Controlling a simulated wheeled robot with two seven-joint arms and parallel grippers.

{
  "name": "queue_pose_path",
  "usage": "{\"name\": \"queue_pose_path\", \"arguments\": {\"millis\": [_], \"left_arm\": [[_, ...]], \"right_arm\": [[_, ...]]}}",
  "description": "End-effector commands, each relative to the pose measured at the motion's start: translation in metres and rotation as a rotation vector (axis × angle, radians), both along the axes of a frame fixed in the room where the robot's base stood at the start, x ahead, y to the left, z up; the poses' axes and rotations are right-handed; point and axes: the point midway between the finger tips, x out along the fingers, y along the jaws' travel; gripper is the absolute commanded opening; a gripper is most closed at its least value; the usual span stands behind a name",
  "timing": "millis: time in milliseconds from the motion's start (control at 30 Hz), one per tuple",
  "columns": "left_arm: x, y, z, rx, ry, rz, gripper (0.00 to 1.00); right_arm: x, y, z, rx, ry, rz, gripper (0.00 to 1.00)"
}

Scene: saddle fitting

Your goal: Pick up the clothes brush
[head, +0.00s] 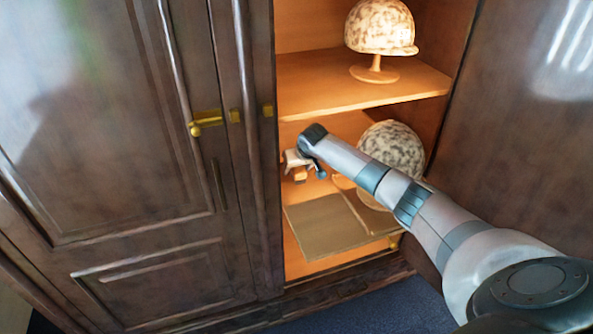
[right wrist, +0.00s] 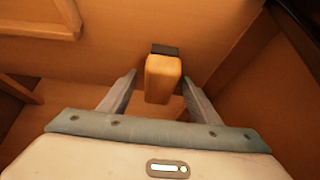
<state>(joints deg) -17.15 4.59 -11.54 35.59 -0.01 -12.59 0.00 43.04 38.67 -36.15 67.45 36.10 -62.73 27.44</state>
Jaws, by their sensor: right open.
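The clothes brush (right wrist: 163,78) is a small wooden block with a dark strip at its far end, seen in the right wrist view. It lies between the two fingers of my right gripper (right wrist: 160,82), with a gap visible on each side. In the head view my right gripper (head: 297,166) is inside the open cupboard, below the shelf. A small orange-brown piece of the brush (head: 300,175) shows just under it. The gripper is open. My left gripper is not in view.
A speckled helmet on a stand (head: 380,28) is on the upper shelf (head: 320,85). Another speckled helmet (head: 393,145) is below, partly behind my right arm. A flat brown mat (head: 325,228) lies on the cupboard floor. A closed dark door (head: 120,130) with a brass handle (head: 208,121) is at left.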

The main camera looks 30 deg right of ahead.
Motion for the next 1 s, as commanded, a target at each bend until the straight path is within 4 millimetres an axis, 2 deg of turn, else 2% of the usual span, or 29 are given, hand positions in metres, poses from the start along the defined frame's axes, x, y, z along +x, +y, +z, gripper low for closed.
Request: {"name": "queue_pose_path", "arguments": {"millis": [300,367,500,567,600,1000], "left_arm": [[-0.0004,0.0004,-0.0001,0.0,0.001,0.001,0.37],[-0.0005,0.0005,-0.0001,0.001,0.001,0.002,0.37],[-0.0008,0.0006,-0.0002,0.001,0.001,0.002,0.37],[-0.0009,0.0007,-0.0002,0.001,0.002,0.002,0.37],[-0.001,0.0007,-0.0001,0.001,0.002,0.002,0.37],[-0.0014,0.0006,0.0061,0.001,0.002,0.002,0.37]], "right_arm": [[-0.0003,-0.0001,0.0001,0.0,0.0,0.0,0.57],[-0.0003,-0.0001,0.0001,0.0,0.0,0.0,0.45],[-0.0003,-0.0002,0.0001,0.0,0.0,0.0,0.12],[-0.0001,-0.0002,0.0005,0.0,0.0,0.0,0.1],[-0.0001,-0.0002,0.0005,0.0,0.0,0.0,0.07],[-0.0001,-0.0002,0.0059,0.0,0.0,0.0,0.07]]}}
